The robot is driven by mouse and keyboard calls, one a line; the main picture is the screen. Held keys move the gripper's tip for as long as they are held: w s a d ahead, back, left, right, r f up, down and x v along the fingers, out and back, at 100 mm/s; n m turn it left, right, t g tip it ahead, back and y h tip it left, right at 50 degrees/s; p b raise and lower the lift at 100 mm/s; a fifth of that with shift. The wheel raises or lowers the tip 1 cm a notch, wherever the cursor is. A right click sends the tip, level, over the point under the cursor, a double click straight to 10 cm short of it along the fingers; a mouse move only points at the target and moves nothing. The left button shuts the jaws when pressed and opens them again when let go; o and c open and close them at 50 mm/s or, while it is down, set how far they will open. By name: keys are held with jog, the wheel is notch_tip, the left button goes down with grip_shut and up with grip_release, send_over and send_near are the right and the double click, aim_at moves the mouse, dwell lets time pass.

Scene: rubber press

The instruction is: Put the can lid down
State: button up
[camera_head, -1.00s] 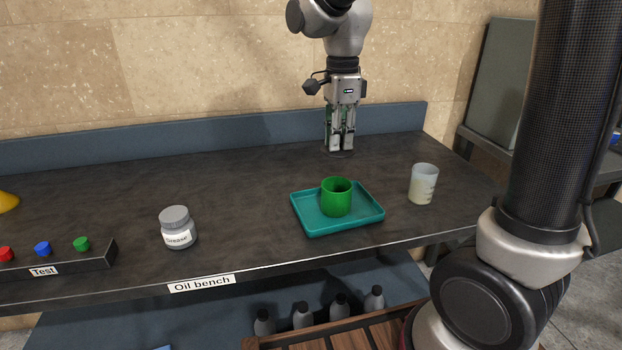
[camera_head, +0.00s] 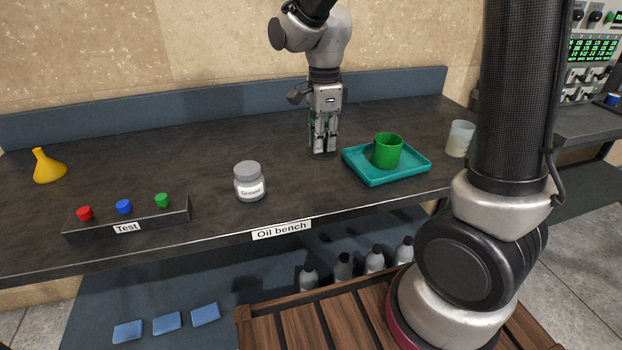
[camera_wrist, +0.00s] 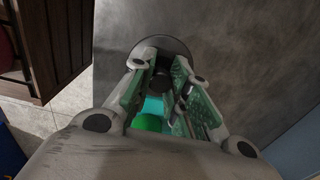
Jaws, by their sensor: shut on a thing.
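The can lid is a dark grey disc, seen in the wrist view (camera_wrist: 183,48) at my fingertips and only as a thin dark edge in the head view (camera_head: 323,155). My gripper (camera_head: 323,148) points down and is shut on the lid's small middle part; in the wrist view the fingers (camera_wrist: 163,85) hide some of it. The lid is level, at or just above the bench top; I cannot tell if it touches. A green open cup (camera_head: 388,152) stands upright on a teal tray (camera_head: 400,178), just right of my gripper.
The dark bench (camera_head: 230,145) is clear left of and behind my gripper. A grease jar (camera_head: 249,182) stands to the front left, and a translucent beaker (camera_head: 460,139) right of the tray. A button box (camera_head: 128,220) and yellow funnel (camera_head: 48,168) are farther left.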

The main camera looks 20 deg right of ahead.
aim_at(322, 180)
notch_tip(322, 180, down, 8)
jog(key=shift+d+f, duration=0.1)
jog(key=shift+f, duration=0.15)
jog(key=shift+f, duration=0.1)
jog(key=o, duration=0.7)
notch_tip(322, 180, up, 12)
jog(key=shift+r, duration=0.15)
jog(key=s+d+r+n+t, duration=0.1)
jog(key=s+d+r+n, duration=0.1)
jog(key=s+d+n, duration=0.3)
jog(key=s+d+r+n+t, duration=0.2)
jog(key=s+d+r+n, duration=0.1)
jog(key=s+d+n, duration=0.2)
jog(key=s+d+r+n+t, duration=0.1)
jog(key=s+d+r+n, duration=0.2)
jog(key=s+d+n, duration=0.2)
jog(key=shift+s+r+n, duration=0.1)
jog(key=shift+s+n, duration=1.4)
jog(key=shift+s, duration=0.5)
